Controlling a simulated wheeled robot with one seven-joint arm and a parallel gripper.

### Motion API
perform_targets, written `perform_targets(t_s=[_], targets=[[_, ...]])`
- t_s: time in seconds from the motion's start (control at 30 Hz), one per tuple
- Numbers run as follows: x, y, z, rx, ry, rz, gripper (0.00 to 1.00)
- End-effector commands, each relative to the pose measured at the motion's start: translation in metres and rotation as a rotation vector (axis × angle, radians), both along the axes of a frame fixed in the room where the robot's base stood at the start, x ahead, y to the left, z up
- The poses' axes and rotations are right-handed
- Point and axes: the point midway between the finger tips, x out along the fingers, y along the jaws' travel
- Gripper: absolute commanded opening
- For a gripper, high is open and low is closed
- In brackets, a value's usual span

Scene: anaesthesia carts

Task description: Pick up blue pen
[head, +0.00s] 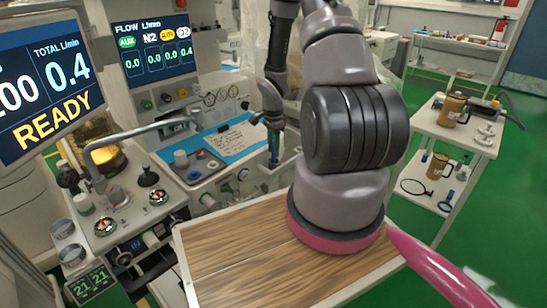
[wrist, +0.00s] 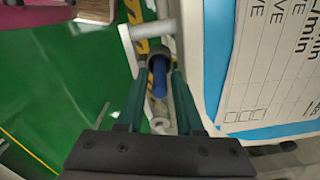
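The blue pen (wrist: 159,78) shows in the wrist view as a short blue shaft, with a dark round opening or rim around its far end. My gripper (wrist: 160,72) has its two green fingers apart, one on each side of the pen. Narrow gaps seem to show between fingers and pen; I cannot tell whether either touches. In the head view, my gripper (head: 273,151) points down at the right end of the anaesthesia machine's blue-covered worktop. The pen cannot be made out clearly there.
A written sheet (head: 228,142) lies on the blue worktop cover close beside my gripper; it also shows in the wrist view (wrist: 275,65). A wood-topped table (head: 235,257) is in front. A white cart (head: 462,137) with mugs stands right. Green floor is open between.

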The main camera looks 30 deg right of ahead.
Motion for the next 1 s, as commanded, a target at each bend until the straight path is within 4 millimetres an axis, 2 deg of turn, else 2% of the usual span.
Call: perform_targets(t_s=[0.13, 0.4, 0.5, 0.83, 1.0], targets=[[0.0, 0.0, -0.017, 0.0, 0.001, 0.001, 0.35], [0.0, 0.0, -0.02, -0.001, 0.0, 0.0, 0.35], [0.0, 0.0, -0.02, -0.001, 0.0, 0.0, 0.0], [0.0, 0.0, -0.019, -0.001, -0.001, 0.0, 0.0], [0.001, -0.001, -0.008, -0.002, -0.004, 0.0, 0.0]])
